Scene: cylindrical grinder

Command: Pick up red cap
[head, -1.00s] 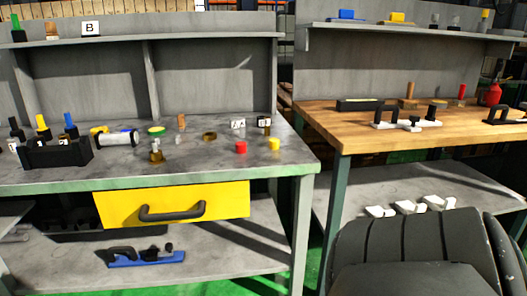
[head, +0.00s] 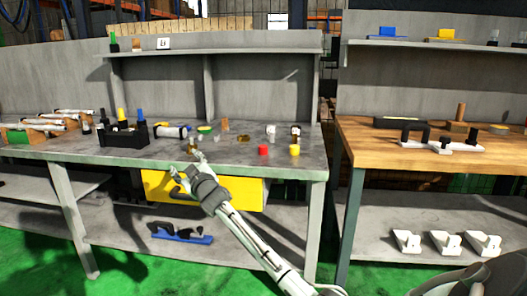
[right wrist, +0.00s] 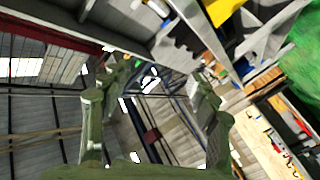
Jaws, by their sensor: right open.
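The red cap (head: 263,150) is a small red cylinder standing on the grey metal table (head: 300,168), right of its middle near the front. My right gripper (head: 196,160) is at the table's front edge, to the left of the red cap and apart from it, above the yellow drawer. It is open and empty. In the right wrist view its two fingers (right wrist: 158,70) stand wide apart with nothing between them. I cannot make out the red cap in that view. My left gripper is not in view.
A yellow cap (head: 294,150) stands just right of the red cap. A black holder (head: 124,135) with several pegs and small metal parts stand to the left. The yellow drawer (head: 240,193) is below the tabletop. A wooden bench (head: 360,150) stands to the right.

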